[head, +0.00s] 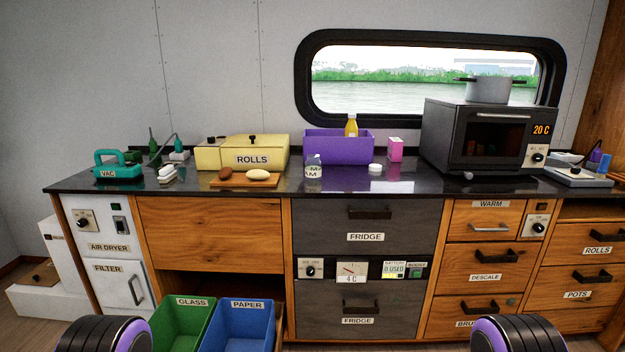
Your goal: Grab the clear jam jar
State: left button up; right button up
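The clear jam jar (313,170) stands upright on the dark counter, in front of the left end of the purple bin. It is small and see-through, with a pale label whose lettering is too small to read fully. Neither gripper shows in the head view. Only rounded black and purple parts of my own arms show at the bottom left and bottom right edges, well below and in front of the counter. Nothing visible touches the jar.
The purple bin (338,148) is behind. Green and blue bins (240,325) stand below.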

aim_at(314, 163)
jog(key=z, duration=0.55)
jog(key=i, duration=0.55)
jog(key=z, duration=0.75)
jog(key=i, duration=1.05)
jog(key=u, duration=0.65)
jog(key=i, duration=0.8)
jog(key=u, duration=0.7)
